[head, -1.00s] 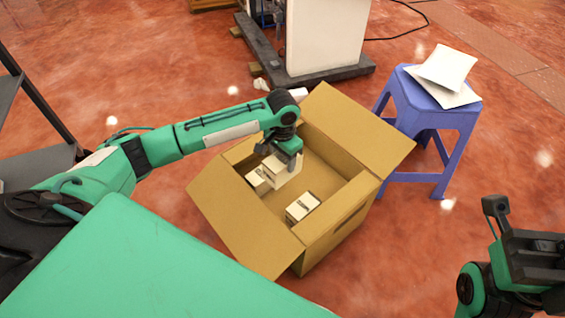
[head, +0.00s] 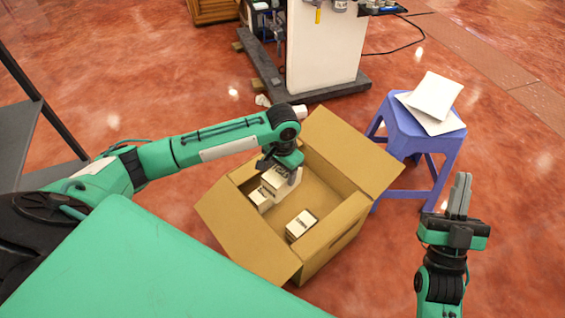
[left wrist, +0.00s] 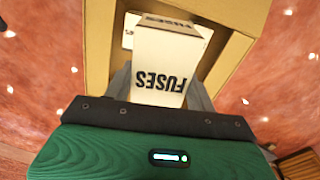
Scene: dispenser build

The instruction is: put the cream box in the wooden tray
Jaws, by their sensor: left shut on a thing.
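My left gripper (head: 281,166) is shut on a cream box (head: 282,184) inside the open cardboard carton (head: 350,148). In the left wrist view the cream box (left wrist: 164,68) sits between the fingers and bears the word FUSES. Two more pale boxes are in the carton: one (head: 259,199) beside the held box at left, one (head: 301,226) nearer the front. My right gripper (head: 461,192) is empty, its fingers together, right of the carton. I cannot make out a wooden tray for certain; a brown wooden item (head: 214,11) shows at the top edge, partly cut off.
A blue stool (head: 424,125) with white packets (head: 436,96) stands right of the carton. A white machine (head: 322,50) on a dark base is behind it. The carton's flaps spread outward. A dark shelf (head: 20,135) is at left.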

